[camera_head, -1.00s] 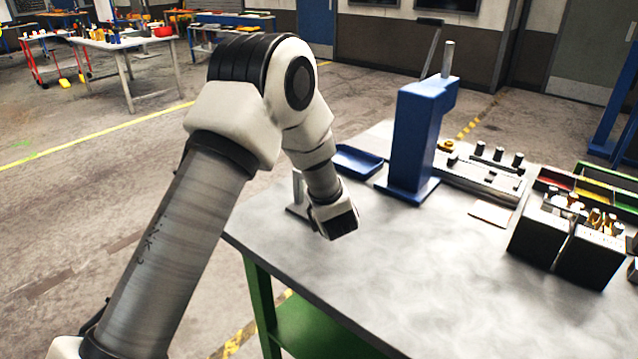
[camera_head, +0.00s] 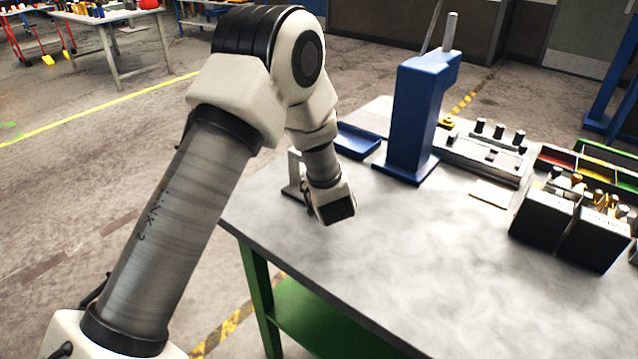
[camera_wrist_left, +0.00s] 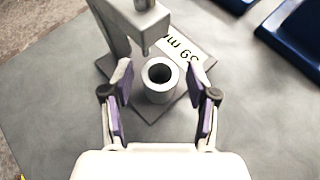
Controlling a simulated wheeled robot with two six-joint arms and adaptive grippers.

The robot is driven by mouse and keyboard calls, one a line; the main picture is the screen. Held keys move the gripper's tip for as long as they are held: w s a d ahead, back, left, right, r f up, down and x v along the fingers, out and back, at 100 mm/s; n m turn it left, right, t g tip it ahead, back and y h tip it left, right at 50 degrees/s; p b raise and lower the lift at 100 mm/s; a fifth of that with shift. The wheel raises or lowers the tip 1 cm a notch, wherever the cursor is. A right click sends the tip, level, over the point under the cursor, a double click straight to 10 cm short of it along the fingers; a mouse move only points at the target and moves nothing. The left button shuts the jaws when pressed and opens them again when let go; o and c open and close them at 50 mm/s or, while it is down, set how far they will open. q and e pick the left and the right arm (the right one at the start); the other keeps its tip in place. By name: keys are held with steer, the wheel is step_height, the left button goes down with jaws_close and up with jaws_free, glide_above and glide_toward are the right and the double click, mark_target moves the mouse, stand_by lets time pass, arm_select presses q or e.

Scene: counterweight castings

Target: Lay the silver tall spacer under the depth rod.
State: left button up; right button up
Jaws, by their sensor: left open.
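The silver spacer (camera_wrist_left: 160,80) is a short upright cylinder with a hole in its top, seen in the left wrist view. It stands on the plate of a grey gauge, between the open fingers of my left gripper (camera_wrist_left: 159,102), apart from both. The depth rod (camera_wrist_left: 145,42) hangs from the gauge arm (camera_wrist_left: 137,17); its tip shows just behind the spacer's top rim. I cannot tell whether the spacer is directly below it. In the head view the gauge (camera_head: 293,170) is partly behind my left wrist, which hides the fingers and spacer. My right gripper is not in view.
A blue tray (camera_head: 356,141) and a blue press (camera_head: 415,120) stand behind and right. Dark blocks (camera_head: 568,228) and bins (camera_head: 590,165) are farther right. The front middle of the table (camera_head: 430,255) is clear.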

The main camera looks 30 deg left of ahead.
arm_select(q)
steer(key=shift+d+r, duration=0.1)
steer(key=shift+r, duration=0.1)
steer(key=b+v, duration=0.2)
steer(key=v, duration=0.9)
steer(key=shift+s+r, duration=0.15)
steer(key=shift+s, duration=0.1)
steer(key=shift+d, duration=0.15)
